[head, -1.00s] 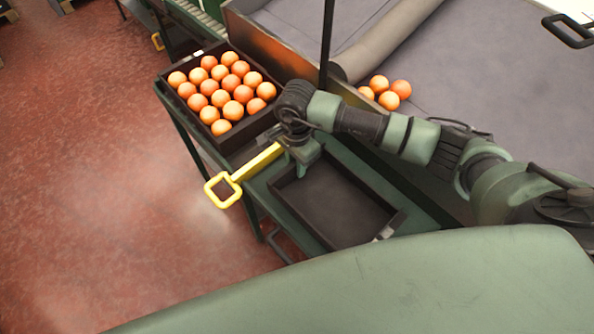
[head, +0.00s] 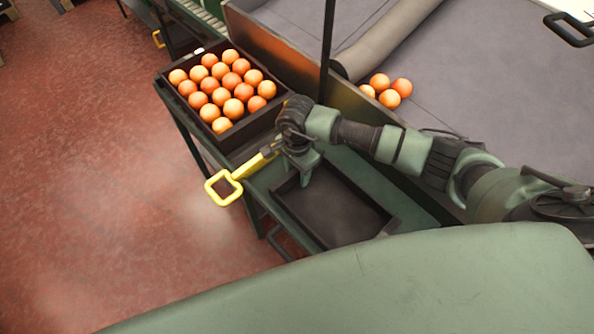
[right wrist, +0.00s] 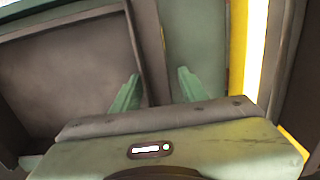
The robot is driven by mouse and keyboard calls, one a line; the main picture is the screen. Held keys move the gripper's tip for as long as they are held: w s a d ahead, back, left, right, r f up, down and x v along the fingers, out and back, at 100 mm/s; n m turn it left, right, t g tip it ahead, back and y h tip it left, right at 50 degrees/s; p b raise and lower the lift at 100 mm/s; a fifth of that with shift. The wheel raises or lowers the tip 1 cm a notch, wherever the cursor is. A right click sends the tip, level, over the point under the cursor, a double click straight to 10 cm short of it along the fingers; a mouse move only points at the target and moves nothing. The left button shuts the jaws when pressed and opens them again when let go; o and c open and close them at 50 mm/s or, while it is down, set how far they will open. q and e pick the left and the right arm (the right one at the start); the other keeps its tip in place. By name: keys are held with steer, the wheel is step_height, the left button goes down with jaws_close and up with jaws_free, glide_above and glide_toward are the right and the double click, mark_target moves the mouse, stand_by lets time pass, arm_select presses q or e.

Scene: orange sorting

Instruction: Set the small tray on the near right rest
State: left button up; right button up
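The small tray (head: 388,228) is dark and empty, and lies on the green shelf at the near right, below my right arm. My right gripper (head: 306,172) is at the tray's far left edge, pointing down. In the right wrist view its two green fingers (right wrist: 158,92) are apart, with the tray's wall (right wrist: 148,45) running between them. The wall looks narrower than the gap, and I cannot see firm contact on both sides. Part of the tray's far rim is hidden by the gripper and arm in the head view. My left gripper is not in view.
A dark crate (head: 238,137) full of oranges stands beyond the gripper. A yellow handle (head: 222,188) sticks out over the floor between crate and tray. Several oranges (head: 385,90) lie on the grey belt behind a raised side wall (head: 275,55). A thin dark post rises near it.

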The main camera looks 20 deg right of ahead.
steer(key=shift+r, duration=0.1)
step_height(320, 180, up, 11)
steer(key=shift+f, duration=0.1)
steer(key=shift+r, duration=0.65)
